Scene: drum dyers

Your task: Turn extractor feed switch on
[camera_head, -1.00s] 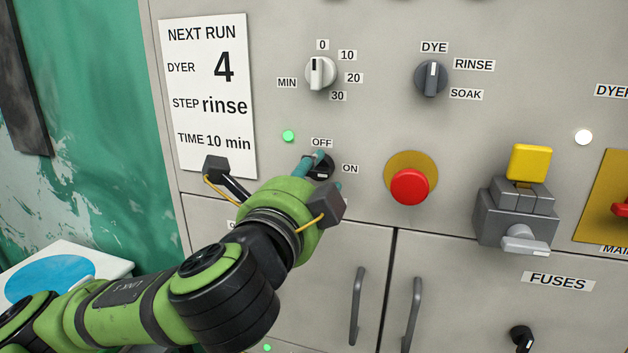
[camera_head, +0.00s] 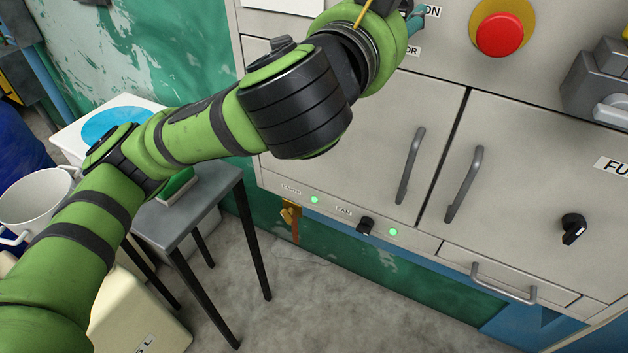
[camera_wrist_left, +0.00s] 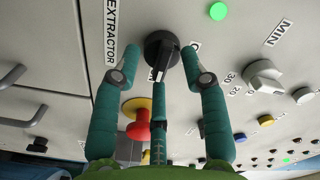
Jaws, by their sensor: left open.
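The extractor switch is a black round knob (camera_wrist_left: 161,52) with a white pointer line, in the upper middle of the left wrist view. The word EXTRACTOR (camera_wrist_left: 111,32) is on a label beside it. My left gripper (camera_wrist_left: 160,62) is open, with its teal fingers on both sides of the knob. I cannot tell whether they touch it. In the head view my left gripper (camera_head: 417,17) is at the top edge against the panel, beside the ON label (camera_head: 432,11); the knob is hidden there. My right gripper is in neither view.
A red mushroom button (camera_head: 500,35) on a yellow plate is right of my gripper. A green lamp (camera_wrist_left: 218,11) and a white knob (camera_wrist_left: 264,76) are near the switch. Cabinet doors with grey handles (camera_head: 411,165) lie below. A side table (camera_head: 185,225) stands at left.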

